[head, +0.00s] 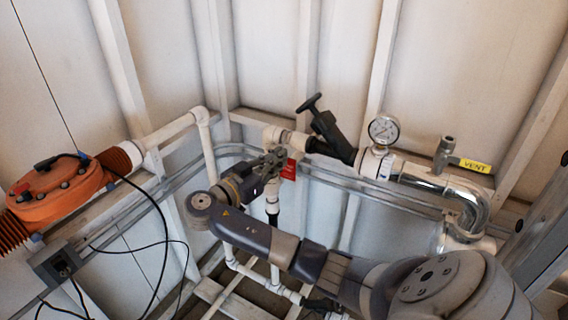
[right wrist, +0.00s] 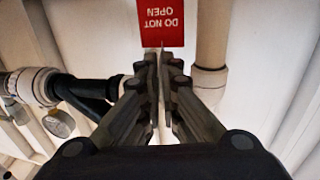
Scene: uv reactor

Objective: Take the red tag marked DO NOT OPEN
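The red tag (right wrist: 161,22) reads DO NOT OPEN and appears upside down at the top of the right wrist view. It is also a small red patch in the head view (head: 289,170), just below the white pipe. My right gripper (head: 276,158) is beside it, partly overlapping the pipework. In the right wrist view its fingertips (right wrist: 161,62) are close together at the tag's near edge, with a thin strip between them. They look shut on that edge, but the contact is small and partly hidden. My left gripper is not in view.
A black valve (head: 331,132) with a T-handle is right of the tag. A pressure gauge (head: 383,130), a chrome elbow (head: 473,207) and a yellow VENT label (head: 475,166) stand farther right. An orange unit (head: 57,190) with cables is at left. White pipes run close around the gripper.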

